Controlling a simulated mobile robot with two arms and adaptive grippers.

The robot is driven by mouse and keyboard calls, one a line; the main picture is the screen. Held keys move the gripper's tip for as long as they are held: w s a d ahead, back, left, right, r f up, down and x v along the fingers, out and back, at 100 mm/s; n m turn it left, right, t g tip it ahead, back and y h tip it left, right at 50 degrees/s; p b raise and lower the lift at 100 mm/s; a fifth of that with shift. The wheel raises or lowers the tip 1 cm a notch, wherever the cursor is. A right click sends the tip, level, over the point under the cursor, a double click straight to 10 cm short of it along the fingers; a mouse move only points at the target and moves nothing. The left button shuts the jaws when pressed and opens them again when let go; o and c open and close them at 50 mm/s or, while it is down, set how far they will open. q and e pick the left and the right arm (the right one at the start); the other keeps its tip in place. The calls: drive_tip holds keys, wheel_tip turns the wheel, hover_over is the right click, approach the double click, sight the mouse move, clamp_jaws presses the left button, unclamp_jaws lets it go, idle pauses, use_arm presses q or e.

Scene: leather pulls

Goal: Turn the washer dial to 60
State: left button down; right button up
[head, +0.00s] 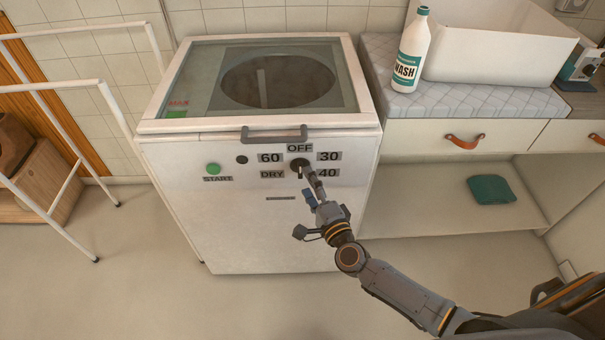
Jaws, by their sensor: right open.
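The white top-loading washer (215,230) stands in the middle of the head view with its glass lid shut. Its dark dial (297,163) sits on the front panel, ringed by the labels OFF, 30, 40, DRY and 60 (269,157). My right gripper (309,180) is open at the dial's lower right, and its fingers reach up toward the dial. I cannot tell whether they touch it. The gripper partly covers the dial's right side, and which label the dial points to is unclear. My left gripper is not in view.
A green START button (213,169) and a lid handle (274,134) are on the washer. A wash bottle (411,50) and white basin (497,42) stand on the counter at right. A white rack (75,150) stands at left. The floor in front is clear.

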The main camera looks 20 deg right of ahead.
sight(300, 169)
drive_tip(key=w, duration=0.3)
drive_tip(key=shift+w+a, duration=0.2)
drive_tip(key=shift+w, duration=0.2)
